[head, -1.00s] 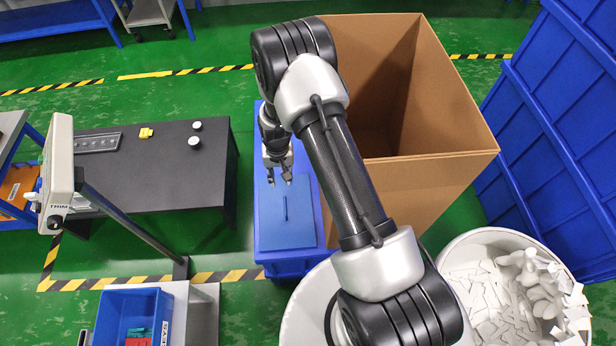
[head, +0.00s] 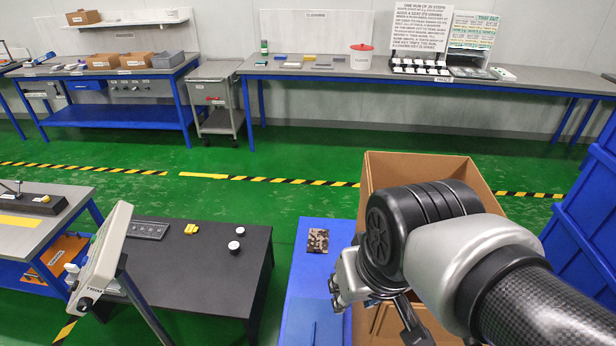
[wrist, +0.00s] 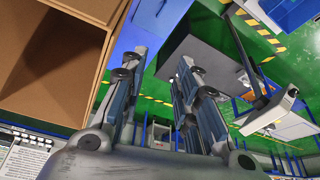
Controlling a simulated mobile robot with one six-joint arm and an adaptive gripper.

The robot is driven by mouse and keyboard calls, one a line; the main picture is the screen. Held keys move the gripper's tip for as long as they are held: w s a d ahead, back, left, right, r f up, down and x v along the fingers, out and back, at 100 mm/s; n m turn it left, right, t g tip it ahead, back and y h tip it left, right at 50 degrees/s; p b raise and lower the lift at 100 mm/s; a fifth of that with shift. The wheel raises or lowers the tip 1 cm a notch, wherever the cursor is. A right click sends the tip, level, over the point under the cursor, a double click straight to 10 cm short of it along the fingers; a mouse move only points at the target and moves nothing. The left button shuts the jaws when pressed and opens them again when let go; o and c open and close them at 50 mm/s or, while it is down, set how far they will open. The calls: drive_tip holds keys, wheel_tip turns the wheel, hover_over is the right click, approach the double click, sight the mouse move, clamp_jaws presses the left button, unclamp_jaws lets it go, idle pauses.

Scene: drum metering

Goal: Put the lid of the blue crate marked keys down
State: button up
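A blue crate (head: 298,285) stands left of the big cardboard box; I cannot read a keys mark on it. A small brown, speckled patch (head: 318,240), perhaps its opening with keys, shows on its far part. A flat, darker blue lid (head: 300,325) with a thin raised handle lies on the nearer part, cut off by the frame's lower edge. My gripper (head: 378,305) is right of the lid, over the box's near side, apart from the lid. In the wrist view my gripper (wrist: 158,62) has its fingers spread with nothing between them; blue shows beyond.
The open cardboard box (head: 420,165) stands right of the crate, largely behind my arm. A dark table (head: 195,265) with small white and yellow items is to the left, with a tilted display (head: 105,250) before it. Green floor lies clear behind.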

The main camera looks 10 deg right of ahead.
drive_tip(key=s, duration=0.4)
drive_tip(key=shift+s+d+r, duration=0.1)
drive_tip(key=shift+s, duration=0.2)
idle(0.5)
